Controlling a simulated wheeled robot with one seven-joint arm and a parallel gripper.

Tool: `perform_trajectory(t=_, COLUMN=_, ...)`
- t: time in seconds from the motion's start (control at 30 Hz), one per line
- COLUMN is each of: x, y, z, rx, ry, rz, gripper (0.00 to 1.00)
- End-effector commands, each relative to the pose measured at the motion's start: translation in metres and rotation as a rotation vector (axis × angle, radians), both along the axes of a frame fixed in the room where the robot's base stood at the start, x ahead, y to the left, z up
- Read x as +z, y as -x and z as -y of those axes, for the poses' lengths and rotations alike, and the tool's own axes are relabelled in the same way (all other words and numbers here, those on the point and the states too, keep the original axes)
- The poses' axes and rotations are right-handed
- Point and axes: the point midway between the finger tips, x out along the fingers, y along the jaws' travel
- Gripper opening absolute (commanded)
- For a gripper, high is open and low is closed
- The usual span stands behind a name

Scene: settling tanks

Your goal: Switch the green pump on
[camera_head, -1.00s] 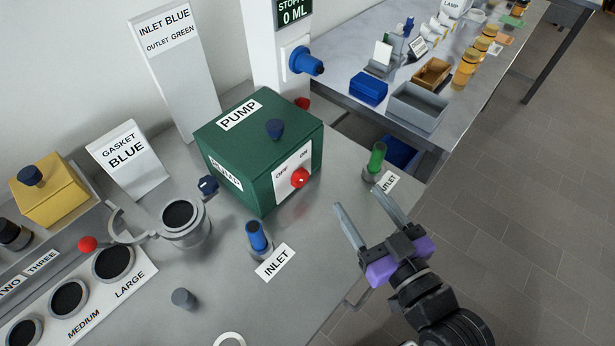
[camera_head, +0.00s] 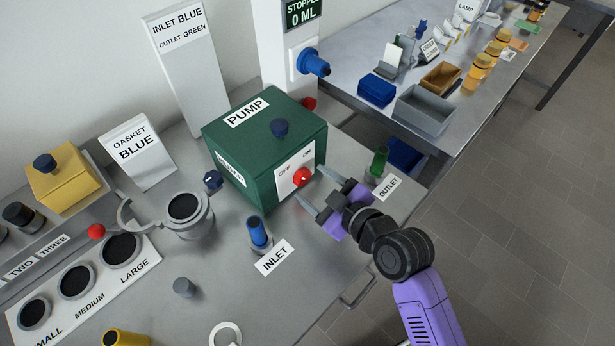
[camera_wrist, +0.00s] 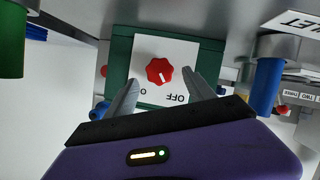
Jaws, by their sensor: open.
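My gripper (camera_head: 310,187) is open and empty, just in front of the plate. In the wrist view its two fingers (camera_wrist: 164,92) lie on either side below the red knob, apart from it.
A blue inlet post (camera_head: 257,232) stands left of my gripper and a green outlet post (camera_head: 379,160) to its right. A screen (camera_head: 301,12) behind reads STOPPED, 0 ML. A grey cup-shaped fitting (camera_head: 186,213) stands left of the pump.

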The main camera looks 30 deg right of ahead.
Motion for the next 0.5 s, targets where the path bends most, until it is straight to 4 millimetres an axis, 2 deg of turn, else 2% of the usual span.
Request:
perform_trajectory(t=0.2, x=-0.008, y=-0.023, z=-0.004, rx=0.000, ry=-0.001, rz=0.001, gripper=0.63)
perform_trajectory(t=0.5, x=-0.011, y=-0.028, z=-0.005, rx=0.000, ry=-0.001, rz=0.000, gripper=0.63)
